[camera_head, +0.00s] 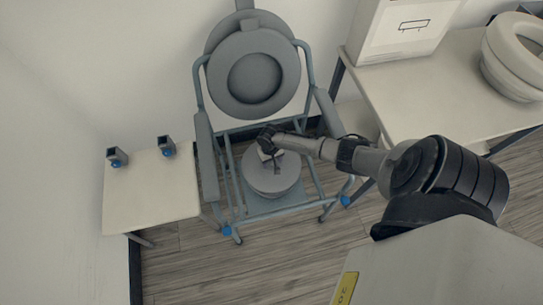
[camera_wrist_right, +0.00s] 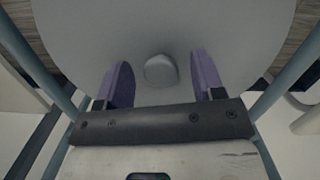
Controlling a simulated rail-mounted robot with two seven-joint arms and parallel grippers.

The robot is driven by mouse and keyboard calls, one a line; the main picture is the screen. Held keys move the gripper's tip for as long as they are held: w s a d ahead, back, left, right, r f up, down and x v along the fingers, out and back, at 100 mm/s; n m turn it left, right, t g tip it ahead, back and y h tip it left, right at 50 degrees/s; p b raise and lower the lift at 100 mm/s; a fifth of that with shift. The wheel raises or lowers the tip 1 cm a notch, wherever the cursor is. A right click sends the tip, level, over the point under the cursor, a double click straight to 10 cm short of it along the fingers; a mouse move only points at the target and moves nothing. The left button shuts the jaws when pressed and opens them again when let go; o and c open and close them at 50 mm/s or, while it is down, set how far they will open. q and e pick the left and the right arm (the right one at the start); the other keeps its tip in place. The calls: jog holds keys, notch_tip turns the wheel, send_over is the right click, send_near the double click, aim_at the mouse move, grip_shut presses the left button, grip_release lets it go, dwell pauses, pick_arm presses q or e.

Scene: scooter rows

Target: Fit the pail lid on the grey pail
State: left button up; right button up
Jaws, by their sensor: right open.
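The grey pail (camera_head: 273,192) stands upright on the low shelf inside the blue-grey commode chair frame. The round grey pail lid (camera_head: 287,174) lies over the pail's top and looks about level; whether its rim is seated all round cannot be told. My right gripper (camera_head: 275,165) is right above the lid. In the right wrist view the lid (camera_wrist_right: 240,35) fills the middle, with its small pale knob (camera_wrist_right: 160,69) between the two purple fingers of my open right gripper (camera_wrist_right: 163,75). The fingers stand clear of the knob on both sides. My left gripper is not in view.
The commode chair (camera_head: 207,150) has its seat and backrest raised behind the pail, with armrests at both sides. A small table (camera_head: 150,195) at left holds two small grey-and-blue parts. A larger table (camera_head: 430,105) at right holds a white box and a raised toilet seat (camera_head: 515,55).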

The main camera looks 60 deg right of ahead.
notch_tip(320, 180, up, 14)
jog(key=w+d+p, duration=0.1)
jog(key=p, duration=0.5)
jog(key=shift+w+f+p, duration=0.15)
jog(key=shift+f+p, duration=0.05)
jog(key=shift+p, duration=0.15)
